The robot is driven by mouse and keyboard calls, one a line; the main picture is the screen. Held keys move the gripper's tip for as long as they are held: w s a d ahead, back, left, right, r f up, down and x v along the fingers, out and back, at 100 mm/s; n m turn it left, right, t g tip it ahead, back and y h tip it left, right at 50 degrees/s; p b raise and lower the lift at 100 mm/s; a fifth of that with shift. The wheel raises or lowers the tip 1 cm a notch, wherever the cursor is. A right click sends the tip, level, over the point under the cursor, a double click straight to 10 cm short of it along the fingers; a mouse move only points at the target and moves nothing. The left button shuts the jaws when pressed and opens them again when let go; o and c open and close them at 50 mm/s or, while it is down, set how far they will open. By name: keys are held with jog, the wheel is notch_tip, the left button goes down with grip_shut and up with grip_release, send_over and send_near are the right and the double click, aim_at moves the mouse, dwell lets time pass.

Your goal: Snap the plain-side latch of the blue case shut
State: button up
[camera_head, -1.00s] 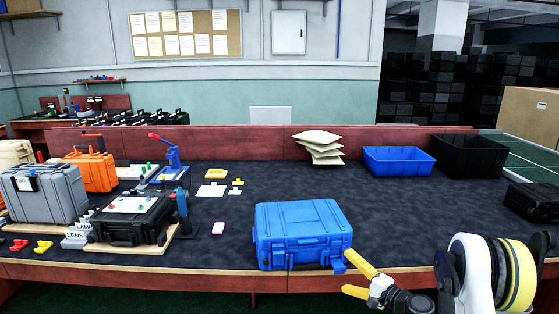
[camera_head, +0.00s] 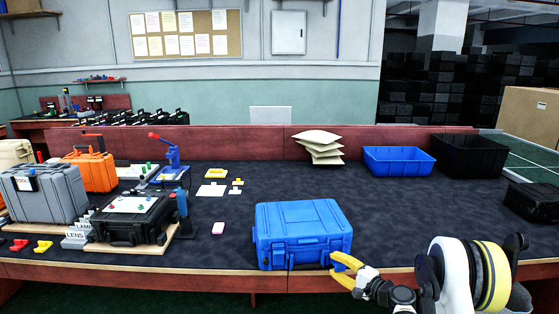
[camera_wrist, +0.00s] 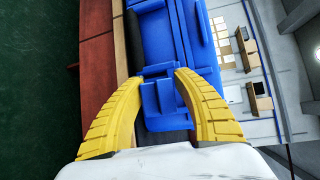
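The blue case (camera_head: 302,232) stands closed-lidded near the front edge of the bench. In the wrist view, its front (camera_wrist: 160,35) runs up the picture. The blue latch (camera_wrist: 160,97) stands out from the case toward my wrist. My gripper (camera_head: 335,265) is at the case's front right corner. In the wrist view, its yellow fingers (camera_wrist: 160,76) are drawn in on both sides of the latch, one above and one below it as the case stands. They appear to touch it. In the head view, the fingers hide this latch.
A black case (camera_head: 130,222) with a panel on top sits on a board at left, beside a grey case (camera_head: 45,192). A blue bin (camera_head: 398,160) and a black bin (camera_head: 468,156) stand at the back right. The bench between case and bins is clear.

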grip_shut()
jog(key=shift+d+n+g+y, duration=0.65)
jog(key=shift+n+g+y, duration=0.2)
jog(key=shift+y, duration=0.35)
jog(key=shift+n+g+y, duration=0.35)
jog(key=shift+n+y, duration=0.05)
jog(key=shift+n, duration=0.05)
jog(key=shift+w+d+n+g+y, duration=0.1)
jog(key=shift+d+n+g+y, duration=0.25)
jog(key=shift+n+g+y, duration=0.4)
jog(key=shift+w+d+n+g+y, duration=0.1)
jog(key=shift+d+n+g+y, duration=0.2)
jog(key=shift+n+g+y, duration=0.45)
jog(key=shift+h, duration=0.3)
jog(key=shift+s+a, duration=0.1)
